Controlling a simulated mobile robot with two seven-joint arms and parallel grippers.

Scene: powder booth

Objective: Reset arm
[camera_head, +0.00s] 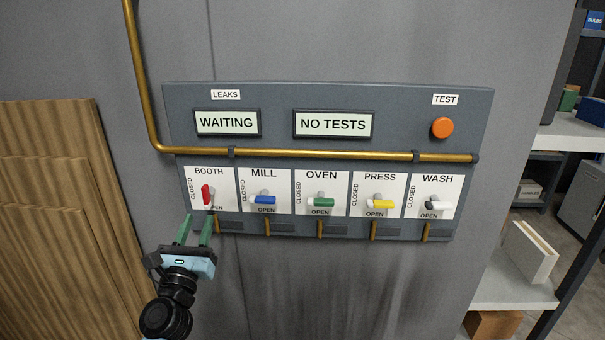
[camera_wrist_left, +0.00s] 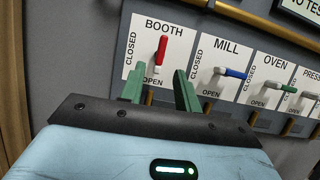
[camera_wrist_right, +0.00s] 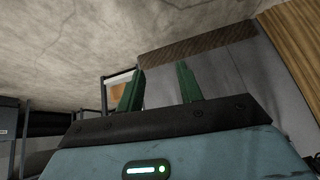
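A grey wall panel (camera_head: 480,110) carries a row of valve levers. The red BOOTH lever (camera_head: 206,195) stands near upright; the blue MILL (camera_head: 265,200), green OVEN (camera_head: 323,202), yellow PRESS (camera_head: 383,204) and white WASH (camera_head: 440,206) levers lie roughly sideways. My left gripper (camera_head: 198,217) is open and empty, just below the BOOTH lever. In the left wrist view, the red lever (camera_wrist_left: 162,48) shows beyond and between the fingertips (camera_wrist_left: 157,82), with no visible contact. My right gripper (camera_wrist_right: 160,80) is open and empty, facing away from the panel; it is not in the head view.
Displays read WAITING (camera_head: 227,123) and NO TESTS (camera_head: 333,124). An orange TEST button (camera_head: 442,128) sits at the panel's upper right. A brass pipe (camera_head: 330,154) crosses the panel above the levers. Wooden boards (camera_head: 60,200) stand at left; shelving (camera_head: 510,292) is at right.

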